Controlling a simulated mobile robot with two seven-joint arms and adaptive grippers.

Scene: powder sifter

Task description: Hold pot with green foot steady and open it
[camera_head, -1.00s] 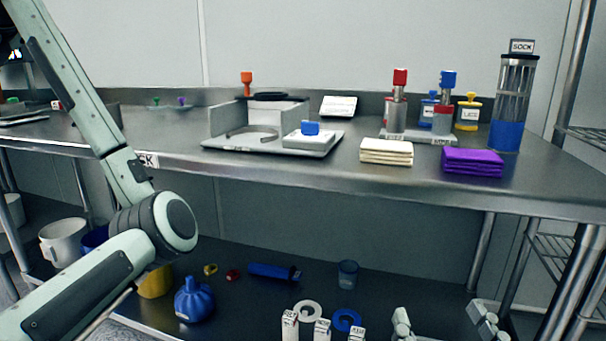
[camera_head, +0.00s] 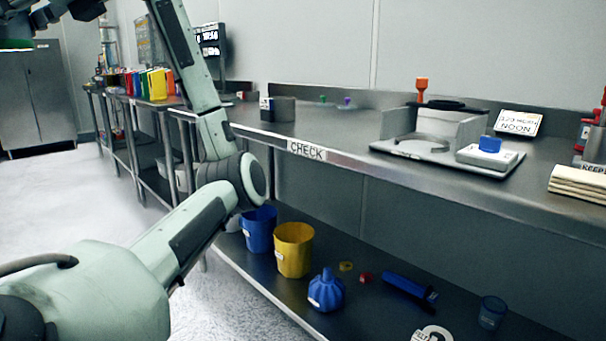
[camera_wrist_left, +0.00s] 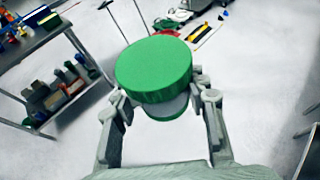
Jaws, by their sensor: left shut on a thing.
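In the left wrist view my left gripper (camera_wrist_left: 160,94) is shut on a pot. The pot's wide round green foot (camera_wrist_left: 152,68) shows beyond the fingertips. A strip of its pale grey body (camera_wrist_left: 167,109) shows below the green, between the fingers. The pot's other end and any lid are hidden. In the head view a green edge of it (camera_head: 15,44) shows at the top left corner, cut by the frame and held above the floor. My right gripper is in neither view.
The long steel bench carries a grey tray unit (camera_head: 405,150) and a NOON card (camera_head: 518,123). The shelf below holds a yellow bucket (camera_head: 294,250), a blue bucket (camera_head: 259,229) and a blue ribbed vessel (camera_head: 326,292). The floor at the left (camera_head: 60,190) is clear.

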